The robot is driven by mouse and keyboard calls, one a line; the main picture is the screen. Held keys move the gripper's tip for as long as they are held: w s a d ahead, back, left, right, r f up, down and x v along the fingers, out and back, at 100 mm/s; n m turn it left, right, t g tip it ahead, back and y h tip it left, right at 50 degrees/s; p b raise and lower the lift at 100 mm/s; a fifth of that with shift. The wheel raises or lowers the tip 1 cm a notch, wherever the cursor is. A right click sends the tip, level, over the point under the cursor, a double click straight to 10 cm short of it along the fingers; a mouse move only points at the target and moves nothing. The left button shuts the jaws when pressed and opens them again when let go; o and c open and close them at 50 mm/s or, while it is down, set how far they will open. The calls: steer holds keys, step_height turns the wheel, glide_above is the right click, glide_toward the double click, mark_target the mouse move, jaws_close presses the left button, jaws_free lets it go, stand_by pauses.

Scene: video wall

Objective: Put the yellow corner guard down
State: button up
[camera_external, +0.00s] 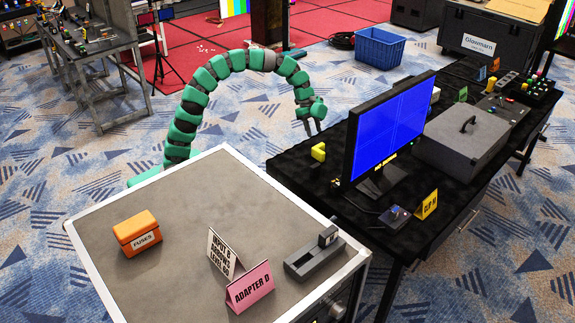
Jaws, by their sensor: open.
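The yellow corner guard (318,152) rests on the black table (292,168) near its left edge, to the left of the monitor. My gripper (313,129) is at the end of my green arm, just above and behind the corner guard in the picture. Its fingers point down and are open, with nothing visible between them. The gripper and the guard look apart, but the small size makes the exact gap hard to tell.
A monitor (390,122) with a blue screen stands right of the guard. A grey case (462,138) and a yellow sign (427,205) are further right. A flight case top (185,205) with an orange fuses box (137,233) is in front. A blue crate (380,47) sits behind.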

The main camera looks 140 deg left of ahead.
steer(key=w+d+r+t+y, duration=0.3)
steer(key=w+d+r+t, duration=0.1)
steer(key=w+d+r, duration=1.75)
steer(key=s+d+r+t+h, duration=0.1)
steer(key=s+d+r+t, duration=0.1)
steer(key=d+r, duration=1)
steer(key=s+d+r+t+h, duration=0.2)
steer(key=d+r+t, duration=0.3)
steer(key=d+r, duration=0.7)
steer(key=d, duration=0.7)
steer(key=shift+r, duration=0.25)
